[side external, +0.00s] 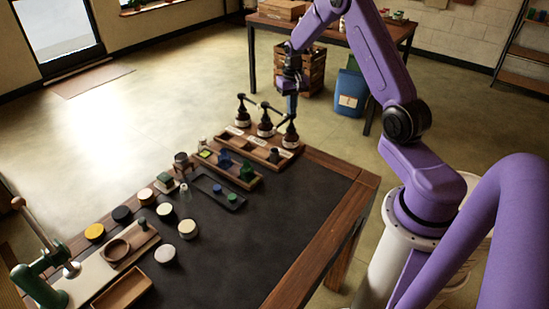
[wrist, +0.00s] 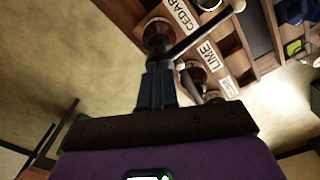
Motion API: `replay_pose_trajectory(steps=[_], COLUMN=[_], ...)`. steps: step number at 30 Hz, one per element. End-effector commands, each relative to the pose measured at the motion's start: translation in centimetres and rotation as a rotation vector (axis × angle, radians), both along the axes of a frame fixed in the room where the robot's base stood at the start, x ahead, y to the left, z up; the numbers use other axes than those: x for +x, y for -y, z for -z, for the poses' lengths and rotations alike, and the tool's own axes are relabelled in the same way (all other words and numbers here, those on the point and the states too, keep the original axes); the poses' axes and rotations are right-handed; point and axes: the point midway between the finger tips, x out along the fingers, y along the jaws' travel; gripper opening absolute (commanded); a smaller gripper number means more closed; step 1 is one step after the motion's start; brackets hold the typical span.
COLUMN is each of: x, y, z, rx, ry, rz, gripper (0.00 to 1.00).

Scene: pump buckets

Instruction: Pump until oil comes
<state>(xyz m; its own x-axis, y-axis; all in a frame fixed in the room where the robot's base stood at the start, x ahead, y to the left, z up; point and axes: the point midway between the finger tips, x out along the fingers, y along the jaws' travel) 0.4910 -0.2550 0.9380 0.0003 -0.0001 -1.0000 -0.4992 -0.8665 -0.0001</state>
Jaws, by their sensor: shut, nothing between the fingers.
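Three dark pump bottles stand in a row in a wooden rack (side external: 250,145): left (side external: 242,111), middle (side external: 265,124) and right (side external: 290,135). In the wrist view the nearest pump (wrist: 159,36) is beside the label CEDAR (wrist: 182,14); its spout (wrist: 200,35) points up and right. Labels LIME (wrist: 209,53) and a third, unreadable one follow. My gripper (side external: 291,112) is shut and empty, pointing down right over the right pump. In the wrist view its fingertips (wrist: 158,66) overlap the pump top; I cannot tell whether they touch. No oil is visible.
A wooden tray (side external: 240,175) and a dark tray (side external: 218,192) with small coloured items lie in front of the rack. Several round jars (side external: 165,254) and a green lever device (side external: 40,285) stand at left. The dark mat (side external: 290,215) is clear at right.

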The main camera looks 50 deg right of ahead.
Motion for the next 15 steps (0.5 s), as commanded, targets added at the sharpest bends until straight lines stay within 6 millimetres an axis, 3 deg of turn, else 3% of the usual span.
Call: replay_pose_trajectory(steps=[15], x=[0.0], y=[0.1], z=[1.1], rx=[0.0], ry=[-0.001], rz=[0.001], gripper=[0.0])
